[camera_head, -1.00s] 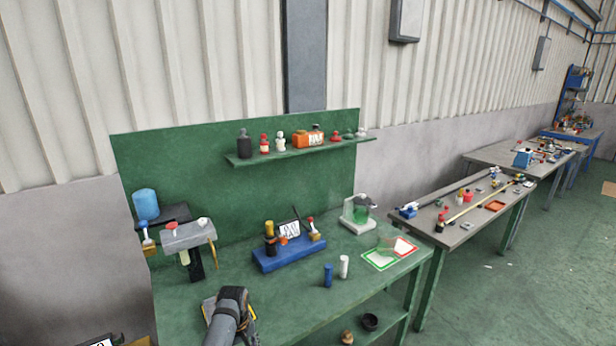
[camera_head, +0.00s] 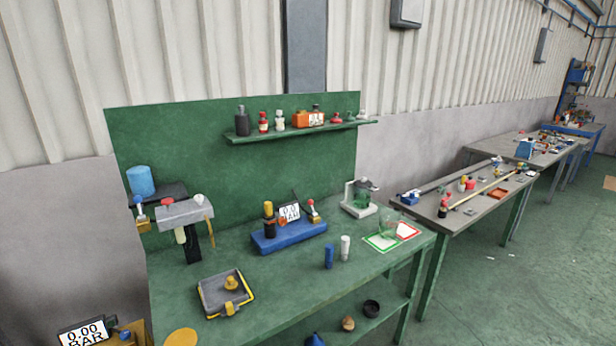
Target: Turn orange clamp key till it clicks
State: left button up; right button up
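A blue fixture block (camera_head: 287,238) stands near the middle of the green workbench (camera_head: 330,285). A small orange piece (camera_head: 282,221) sits on it, between a yellow-and-black cylinder (camera_head: 269,218) and a tilted white display reading about 0.0 BAR (camera_head: 290,212). This orange piece may be the clamp key; it is too small to make out its turn angle. Neither of my grippers shows in the view.
A grey tray with yellow edges and a yellow knob (camera_head: 231,283) lies at the front left. Blue (camera_head: 328,256) and white (camera_head: 345,248) cylinders stand before the block. A grey press-like stand (camera_head: 186,212) is left. Bottles line the shelf (camera_head: 300,131).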

aim_at(282, 221)
jog(key=i+l, duration=0.15)
jog(key=l, duration=0.2)
jog(key=i+l, duration=0.1)
jog(key=l, duration=0.25)
jog(key=i+l, duration=0.15)
jog(key=l, duration=0.2)
jog(key=i+l, duration=0.15)
jog(key=l, duration=0.2)
jog(key=i+l, duration=0.1)
jog(key=l, duration=0.25)
jog(key=i+l, duration=0.15)
jog(key=l, duration=0.2)
jog(key=u, duration=0.05)
